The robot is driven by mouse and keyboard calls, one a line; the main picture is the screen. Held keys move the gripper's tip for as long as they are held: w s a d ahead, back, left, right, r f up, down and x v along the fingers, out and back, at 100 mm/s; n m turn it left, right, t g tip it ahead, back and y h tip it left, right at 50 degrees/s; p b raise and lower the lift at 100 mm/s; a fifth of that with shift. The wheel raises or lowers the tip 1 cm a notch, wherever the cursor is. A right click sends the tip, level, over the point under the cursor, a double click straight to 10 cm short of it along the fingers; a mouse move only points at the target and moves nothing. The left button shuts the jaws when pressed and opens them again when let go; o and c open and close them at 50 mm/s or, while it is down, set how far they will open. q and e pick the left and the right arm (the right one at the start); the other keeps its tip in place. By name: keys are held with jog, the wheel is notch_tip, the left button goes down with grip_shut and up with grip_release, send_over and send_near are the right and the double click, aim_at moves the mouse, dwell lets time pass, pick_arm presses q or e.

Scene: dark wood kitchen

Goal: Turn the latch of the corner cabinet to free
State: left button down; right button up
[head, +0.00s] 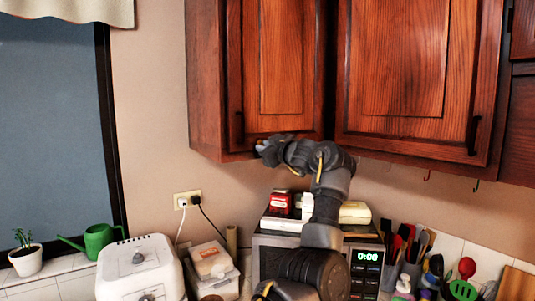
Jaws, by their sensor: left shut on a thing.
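The corner cabinet (275,60) of dark reddish wood hangs on the wall in the upper middle, its doors closed. A dark upright handle (240,128) is on its left door, near the lower left edge. My left gripper (262,146) is at the bottom edge of that door, just right of and below the handle. It is small in view and partly hidden by my own wrist. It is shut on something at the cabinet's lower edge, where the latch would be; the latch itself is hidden. My right gripper is not in view.
Below stand a microwave (362,256) with boxes on top, a white toaster (138,268), a green watering can (100,240) and several utensils (411,243). A wall socket (187,199) has two plugs. Hooks (427,176) hang under the right cabinet. The wall left of the cabinet is clear.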

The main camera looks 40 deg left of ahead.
pick_arm(q)
jog(key=n+b, duration=0.1)
jog(key=n, duration=0.2)
jog(key=s+f+n+b, duration=0.1)
jog(key=n+b, duration=0.1)
jog(key=n, duration=0.1)
jog(key=f+n+b, duration=0.1)
jog(key=n+b, duration=0.1)
jog(key=n, duration=0.1)
jog(key=shift+s+a+f+n, duration=0.25)
jog(key=shift+s+n, duration=0.15)
jog(key=shift+f+n+b, duration=0.2)
jog(key=shift+n+b, duration=0.2)
jog(key=shift+n, duration=0.35)
jog(key=shift+f+n+b, duration=0.15)
jog(key=shift+n+b, duration=0.25)
jog(key=shift+n, duration=0.35)
jog(key=c, duration=1.4)
grip_release()
jog(key=b+v, duration=0.5)
jog(key=v, duration=0.5)
jog(key=shift+s+d, duration=0.15)
jog(key=shift+d, duration=0.2)
